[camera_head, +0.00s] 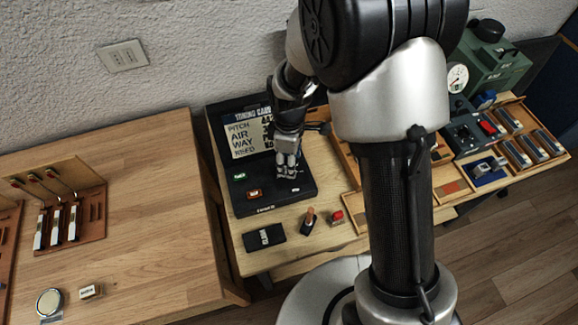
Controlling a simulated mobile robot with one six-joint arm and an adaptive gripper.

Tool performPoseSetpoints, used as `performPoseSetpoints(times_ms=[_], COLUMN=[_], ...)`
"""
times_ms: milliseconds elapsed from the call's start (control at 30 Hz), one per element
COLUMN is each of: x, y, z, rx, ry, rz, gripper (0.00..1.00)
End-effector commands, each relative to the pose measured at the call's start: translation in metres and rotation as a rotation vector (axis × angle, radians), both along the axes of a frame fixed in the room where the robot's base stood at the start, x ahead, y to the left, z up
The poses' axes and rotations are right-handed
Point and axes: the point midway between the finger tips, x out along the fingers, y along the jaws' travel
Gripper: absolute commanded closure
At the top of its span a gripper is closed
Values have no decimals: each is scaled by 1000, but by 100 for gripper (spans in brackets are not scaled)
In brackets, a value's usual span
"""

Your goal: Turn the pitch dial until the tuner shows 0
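The tuner is a black console (262,208) with an upright screen on the bench by the wall. Its pale display (243,140) lists PITCH and several more lines. The values at its right edge are partly hidden by my arm, so I cannot read the pitch number. My gripper (287,171) points down over the right part of the console's sloped face, low or touching. I cannot tell whether its fingers are apart or closed on something. No pitch dial can be made out; the gripper covers that spot.
A black block (264,238), a small upright peg (309,219) and a red button (337,217) are in front of the console. Wooden trays and a green machine (490,60) stand right. The left table (150,190) has much free room.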

Motion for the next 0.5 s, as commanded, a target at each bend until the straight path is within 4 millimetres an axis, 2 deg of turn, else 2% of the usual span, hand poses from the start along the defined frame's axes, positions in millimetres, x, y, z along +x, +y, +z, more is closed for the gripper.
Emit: performPoseSetpoints(times_ms=[33,200,500], x=[0,0,0], y=[0,0,0], z=[-10,-24,-27], rx=[0,0,0], ry=[2,0,-1], rz=[0,0,0], gripper=[53,53,53])
